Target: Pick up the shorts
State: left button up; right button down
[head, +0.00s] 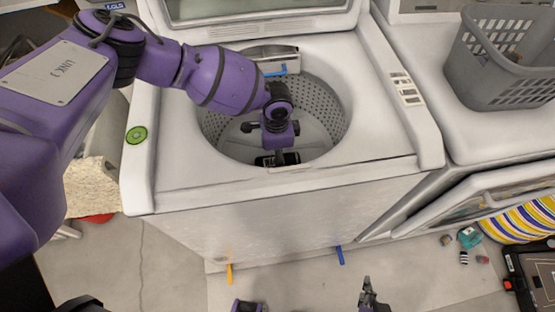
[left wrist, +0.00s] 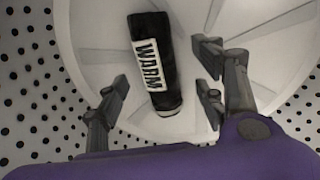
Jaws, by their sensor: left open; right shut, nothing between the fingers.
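A dark rolled bundle (head: 291,157) with a white label lies at the bottom of the washing machine drum (head: 333,103). In the left wrist view the bundle (left wrist: 160,88) is black and the label reads WARM. I cannot tell for sure that it is the shorts. My left gripper (head: 278,152) reaches down into the drum over the bundle. In the left wrist view its fingers (left wrist: 165,98) are open, one to each side of the bundle, which looks a little beyond the tips. My right gripper (head: 368,294) is shut and empty, low in front of the machine.
The washer's rim (head: 290,178) surrounds the drum, with the raised lid (head: 255,10) behind. A grey basket (head: 500,65) stands on the machine at right. A striped cloth (head: 520,220) and small items (head: 469,237) lie at lower right. The floor (head: 170,265) in front is mostly clear.

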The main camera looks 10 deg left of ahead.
pick_arm(q)
jog(key=shift+w+d+f, duration=0.1)
jog(key=shift+f, duration=1.45)
jog(key=shift+c, duration=0.5)
jog(key=c, duration=1.2)
jog(key=shift+r, duration=0.1)
jog(key=shift+c, duration=0.2)
